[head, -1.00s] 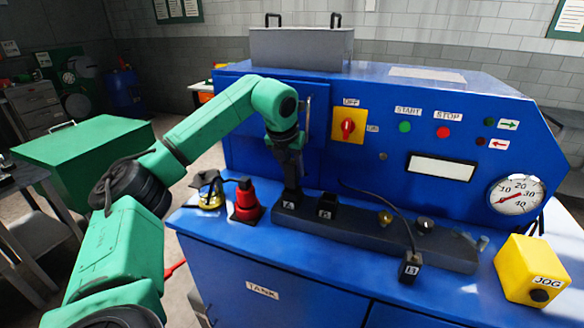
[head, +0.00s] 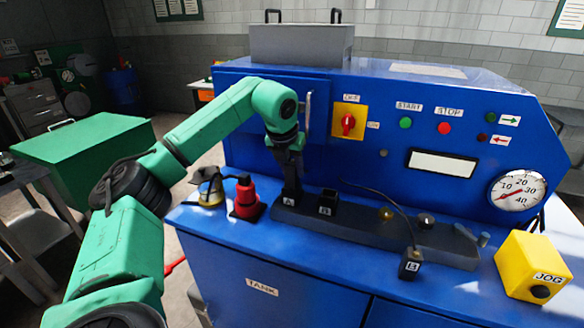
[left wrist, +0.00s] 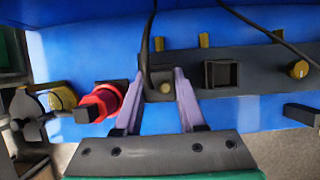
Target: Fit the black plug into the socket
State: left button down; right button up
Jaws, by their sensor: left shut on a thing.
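My left gripper (head: 290,172) points down over the socket marked A (head: 289,202), at the left end of the dark grey strip (head: 370,228). It is shut on the black plug, which shows between the fingers in the left wrist view (left wrist: 152,92) with its dark cable rising behind. The plug is at socket A; the fingers hide how deep it sits. To its right is the open, empty square socket B (head: 327,203). Another black plug marked B (head: 410,264) hangs on a cable at the strip's front edge. My right gripper is out of view.
A red fixture (head: 246,200) and a yellow-and-black item (head: 209,188) stand close left of the gripper. Knobs (head: 426,221) sit farther right on the strip. A yellow JOG box (head: 530,262) stands at the right edge. The blue panel (head: 380,90) rises behind.

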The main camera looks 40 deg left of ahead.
pick_arm(q)
jog(key=shift+f+b, duration=0.6)
jog(key=shift+f, duration=0.4)
jog(key=shift+c, duration=2.1)
grip_release()
jog(key=b+v, duration=0.1)
jog(key=v, duration=0.8)
jog(key=shift+d+r+b, duration=0.1)
jog(key=shift+b, duration=0.2)
jog(key=p+v, duration=0.1)
jog(key=v, duration=0.4)
jog(key=shift+s+r, duration=0.2)
